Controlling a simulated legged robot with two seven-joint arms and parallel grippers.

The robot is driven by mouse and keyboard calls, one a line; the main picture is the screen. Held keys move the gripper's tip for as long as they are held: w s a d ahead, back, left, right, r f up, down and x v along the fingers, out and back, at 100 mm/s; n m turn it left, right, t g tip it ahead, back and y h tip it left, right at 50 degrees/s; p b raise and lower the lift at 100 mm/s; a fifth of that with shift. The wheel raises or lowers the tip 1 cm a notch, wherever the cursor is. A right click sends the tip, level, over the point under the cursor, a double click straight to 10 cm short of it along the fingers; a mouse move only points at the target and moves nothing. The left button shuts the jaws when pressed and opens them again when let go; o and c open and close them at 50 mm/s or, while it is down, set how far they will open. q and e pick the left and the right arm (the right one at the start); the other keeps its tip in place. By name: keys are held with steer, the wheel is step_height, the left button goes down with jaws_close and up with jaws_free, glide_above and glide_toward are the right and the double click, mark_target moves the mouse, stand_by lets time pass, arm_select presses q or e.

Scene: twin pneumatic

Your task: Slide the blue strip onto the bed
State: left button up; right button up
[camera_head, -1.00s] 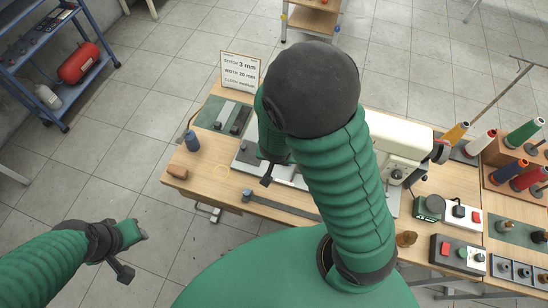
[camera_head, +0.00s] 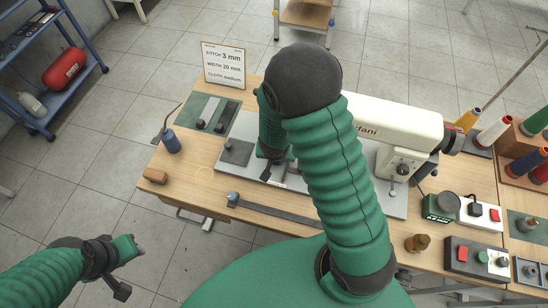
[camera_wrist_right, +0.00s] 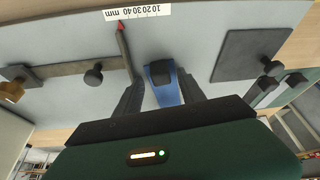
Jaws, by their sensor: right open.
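The blue strip (camera_wrist_right: 166,92) lies on the light grey bed (camera_wrist_right: 210,25) in the right wrist view, with a dark block on its end. My right gripper (camera_wrist_right: 160,82) is open, with one dark finger on each side of the strip; I cannot tell whether they touch it. In the head view my right gripper (camera_head: 272,170) is low over the grey bed (camera_head: 235,173) of the sewing machine, and my arm hides much of the bed. My left gripper (camera_head: 130,268) is off the table at lower left; its jaw opening is unclear.
A dark bar with a red tip (camera_wrist_right: 121,26) stands beside the white millimetre scale (camera_wrist_right: 152,12). A dark square plate (camera_wrist_right: 250,55) is on the other side.

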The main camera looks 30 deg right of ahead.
steer(key=shift+s+d, duration=0.1)
steer(key=shift+d, duration=0.05)
steer(key=shift+a, duration=0.3)
steer(key=c, duration=0.4)
steer(key=shift+a+r, duration=0.25)
steer(key=shift+a, duration=0.4)
jaws_close()
steer(key=shift+d+f, duration=0.1)
steer(key=shift+d, duration=0.55)
steer(key=shift+w+d, duration=0.55)
steer(key=shift+w, duration=0.05)
steer(key=shift+w+d, duration=0.2)
steer(key=shift+d, duration=0.05)
steer(key=shift+c, duration=0.8)
jaws_free()
steer(key=o, duration=0.5)
steer(key=shift+f, duration=0.1)
arm_select(q)
steer(key=shift+w+d+r, duration=0.2)
steer(key=shift+w+d, duration=0.2)
steer(key=shift+w, duration=0.15)
arm_select(e)
steer(key=shift+o, duration=0.2)
steer(key=shift+d, duration=0.1)
